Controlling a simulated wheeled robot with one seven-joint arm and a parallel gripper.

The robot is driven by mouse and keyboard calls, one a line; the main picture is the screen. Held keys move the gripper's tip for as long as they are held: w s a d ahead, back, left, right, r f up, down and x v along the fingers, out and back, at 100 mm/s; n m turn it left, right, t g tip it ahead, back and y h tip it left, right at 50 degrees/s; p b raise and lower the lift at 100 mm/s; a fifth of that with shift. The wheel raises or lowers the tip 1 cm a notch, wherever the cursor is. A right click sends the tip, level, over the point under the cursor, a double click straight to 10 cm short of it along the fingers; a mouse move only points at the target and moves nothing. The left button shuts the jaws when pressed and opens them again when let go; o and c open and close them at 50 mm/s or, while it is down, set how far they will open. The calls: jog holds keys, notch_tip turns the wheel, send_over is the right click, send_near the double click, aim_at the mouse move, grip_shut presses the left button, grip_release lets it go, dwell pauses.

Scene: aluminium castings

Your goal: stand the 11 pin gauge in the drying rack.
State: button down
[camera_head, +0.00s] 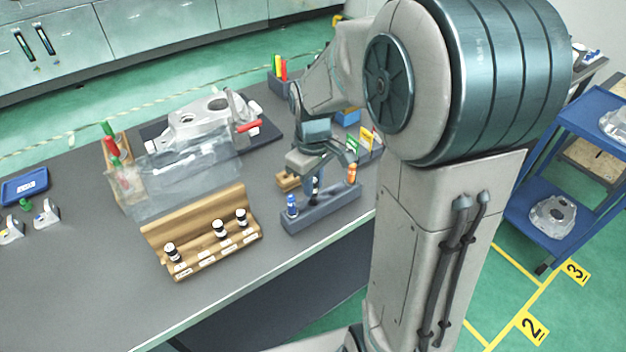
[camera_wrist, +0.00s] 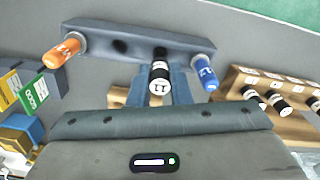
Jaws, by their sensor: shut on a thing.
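The 11 pin gauge (camera_wrist: 158,85), black with a white band marked 11, is held between the fingers of my gripper (camera_wrist: 165,92). In the head view, my gripper (camera_head: 312,172) is over the middle of the long grey-blue drying rack (camera_head: 322,211); the rack also shows in the wrist view (camera_wrist: 140,36). The gauge looks about upright, with its far end at the rack. Whether that end is inside a hole I cannot tell. An orange gauge (camera_wrist: 62,51) and a blue gauge (camera_wrist: 205,73) stand at the rack's two ends. An empty hole shows between orange and 11.
A wooden stand (camera_head: 195,255) with several black-and-white gauges is left of the rack. A small wooden block (camera_head: 288,182) lies behind the rack. Green and yellow tags (camera_wrist: 28,90) are close by.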

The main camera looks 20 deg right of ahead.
jog(key=shift+f+b, duration=1.4)
jog(key=shift+f, duration=0.55)
jog(key=c, duration=1.3)
grip_release()
jog(key=shift+o, duration=0.2)
notch_tip(320, 180, up, 14)
jog(key=shift+f+p, duration=0.1)
jog(key=shift+p, duration=0.35)
